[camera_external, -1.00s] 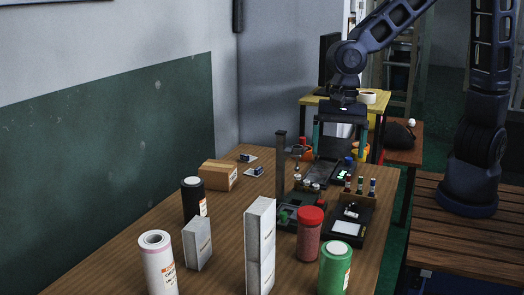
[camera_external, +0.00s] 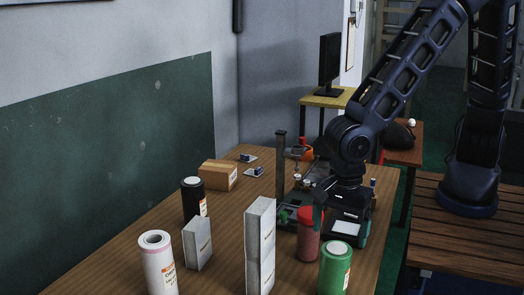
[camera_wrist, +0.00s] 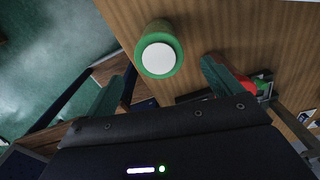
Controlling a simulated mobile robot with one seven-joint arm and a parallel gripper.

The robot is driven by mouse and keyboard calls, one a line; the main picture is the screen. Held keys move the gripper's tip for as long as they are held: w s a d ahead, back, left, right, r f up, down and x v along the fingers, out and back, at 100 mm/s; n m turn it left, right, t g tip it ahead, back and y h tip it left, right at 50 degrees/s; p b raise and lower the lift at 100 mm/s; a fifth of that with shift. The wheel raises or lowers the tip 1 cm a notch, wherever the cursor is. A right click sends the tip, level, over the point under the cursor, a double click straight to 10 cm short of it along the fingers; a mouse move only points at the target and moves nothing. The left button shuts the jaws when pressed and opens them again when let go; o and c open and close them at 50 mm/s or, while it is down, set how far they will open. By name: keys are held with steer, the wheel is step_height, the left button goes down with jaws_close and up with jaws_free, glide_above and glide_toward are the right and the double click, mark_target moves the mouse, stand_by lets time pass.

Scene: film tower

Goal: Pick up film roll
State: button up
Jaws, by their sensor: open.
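Several rolls stand on the wooden table. A green roll (camera_external: 335,268) with a white top and a label stands upright at the front right. It shows from above in the wrist view (camera_wrist: 174,62), ahead of and between my fingers. A white roll (camera_external: 160,268) with a pink rim stands at the front left, and a black roll (camera_external: 193,205) behind it. Which one is the film roll I cannot tell. My gripper (camera_external: 340,230) is open and empty, pointing down behind the green roll. It also shows in the wrist view (camera_wrist: 160,85).
A red-lidded jar (camera_external: 308,243) stands close beside my left finger in the external view. White boxes (camera_external: 266,262) (camera_external: 198,243) stand left of it. A cardboard box (camera_external: 218,175) and a dark post (camera_external: 281,165) are farther back. Bare tabletop lies at middle left.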

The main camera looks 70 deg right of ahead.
mark_target(332, 241)
steer(key=shift+a+f, duration=0.2)
steer(key=shift+f, duration=3.5)
steer(key=c, duration=1.8)
